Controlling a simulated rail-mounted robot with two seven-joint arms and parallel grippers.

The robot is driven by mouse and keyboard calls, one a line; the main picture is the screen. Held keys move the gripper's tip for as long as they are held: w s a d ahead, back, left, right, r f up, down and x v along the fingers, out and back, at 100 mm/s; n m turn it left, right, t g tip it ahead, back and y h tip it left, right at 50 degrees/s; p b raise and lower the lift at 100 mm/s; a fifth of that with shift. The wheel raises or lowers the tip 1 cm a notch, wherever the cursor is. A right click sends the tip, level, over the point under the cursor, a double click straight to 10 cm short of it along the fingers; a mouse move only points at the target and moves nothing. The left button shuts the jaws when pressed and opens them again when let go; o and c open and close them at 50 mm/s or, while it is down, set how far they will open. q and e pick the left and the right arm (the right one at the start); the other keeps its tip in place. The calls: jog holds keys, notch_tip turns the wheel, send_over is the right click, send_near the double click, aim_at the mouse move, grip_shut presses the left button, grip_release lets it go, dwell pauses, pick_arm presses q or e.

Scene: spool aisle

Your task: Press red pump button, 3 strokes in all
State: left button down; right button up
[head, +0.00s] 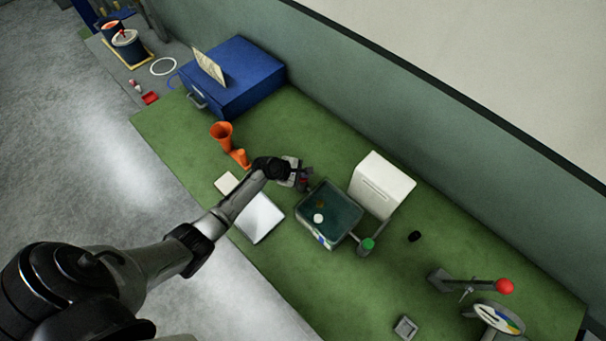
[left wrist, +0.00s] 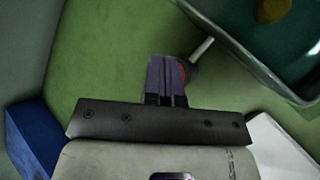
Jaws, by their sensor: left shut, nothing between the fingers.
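My left gripper (head: 303,182) is shut and empty beside the left back corner of the dark green tank. In the left wrist view its closed fingers (left wrist: 167,80) point at the red pump button (left wrist: 184,72). Only a thin red edge of the button shows beside the fingertips; the rest is hidden. I cannot tell whether the fingers touch it or how far it is pressed. A pale spout runs from the pump to the tank (left wrist: 225,48). The tank also shows in the head view (head: 345,205), with a white round thing in it. My right gripper is not in view.
A white box (head: 382,184) stands behind the tank, and a green-capped jar (head: 367,245) at its right. A red-knobbed lever (head: 504,286) stands at right.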

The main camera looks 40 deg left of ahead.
pick_arm(q)
jog(key=shift+f, duration=0.15)
jog(key=shift+f+b, duration=0.3)
jog(key=shift+f, duration=0.05)
dwell(0.4)
jog(key=shift+r, duration=0.1)
jog(key=shift+r+p, duration=0.7)
jog(key=shift+p, duration=0.2)
jog(key=shift+r, duration=0.1)
notch_tip(320, 180, up, 6)
jog(key=p, duration=0.7)
jog(key=shift+r, duration=0.1)
